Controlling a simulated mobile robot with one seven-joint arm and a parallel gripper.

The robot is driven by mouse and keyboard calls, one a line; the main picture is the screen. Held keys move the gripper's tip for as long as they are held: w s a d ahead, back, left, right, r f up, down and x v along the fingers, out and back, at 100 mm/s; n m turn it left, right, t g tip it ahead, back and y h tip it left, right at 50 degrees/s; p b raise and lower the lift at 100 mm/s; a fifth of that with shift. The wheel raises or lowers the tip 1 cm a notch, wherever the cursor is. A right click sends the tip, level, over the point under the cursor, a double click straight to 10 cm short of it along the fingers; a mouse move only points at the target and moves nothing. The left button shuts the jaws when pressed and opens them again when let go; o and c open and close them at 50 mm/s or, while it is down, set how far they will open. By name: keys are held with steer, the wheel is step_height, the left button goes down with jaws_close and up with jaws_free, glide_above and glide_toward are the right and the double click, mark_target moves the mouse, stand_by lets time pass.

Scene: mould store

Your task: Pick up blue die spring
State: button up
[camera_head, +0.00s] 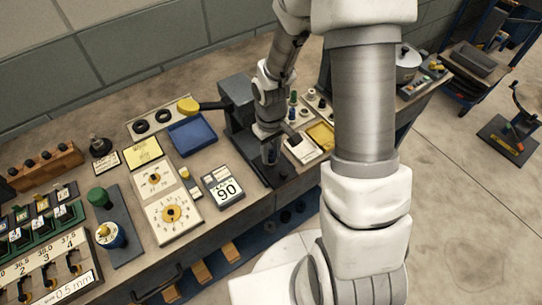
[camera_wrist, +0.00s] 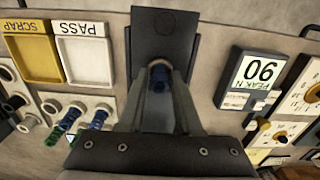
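A blue die spring (camera_wrist: 159,82) with a copper-coloured top end is between the two fingers of my gripper (camera_wrist: 160,92) in the wrist view, over a dark plate. The fingers flank it closely on both sides; whether they touch it is not clear. In the head view my gripper (camera_head: 270,154) points down over the dark base (camera_head: 276,174) of a bench press or tester, and the spring is hard to make out there. More blue springs (camera_wrist: 98,119) and a green one (camera_wrist: 52,133) are in a light rack at the lower left of the wrist view.
A PEAK N display reading 90 (camera_head: 224,188) lies beside the tester. Yellow SCRAP (camera_wrist: 32,58) and white PASS (camera_wrist: 86,56) trays are on the other side. A blue tray (camera_head: 192,135), dial panels (camera_head: 172,214) and a wooden block (camera_head: 45,166) occupy the bench.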

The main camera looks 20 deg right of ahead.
mark_target(272, 151)
jaws_close()
steer(key=shift+r, duration=0.15)
steer(key=shift+r, duration=0.3)
step_height(272, 151, up, 4)
steer(key=shift+d+f, duration=0.1)
steer(key=shift+f, duration=0.05)
steer(key=s+d+r+p, duration=0.3)
steer(key=s+d+r, duration=0.4)
steer(key=s+r, duration=0.1)
steer(key=shift+s+d+r, duration=0.25)
steer(key=shift+d+r, duration=0.1)
steer(key=shift+r, duration=0.35)
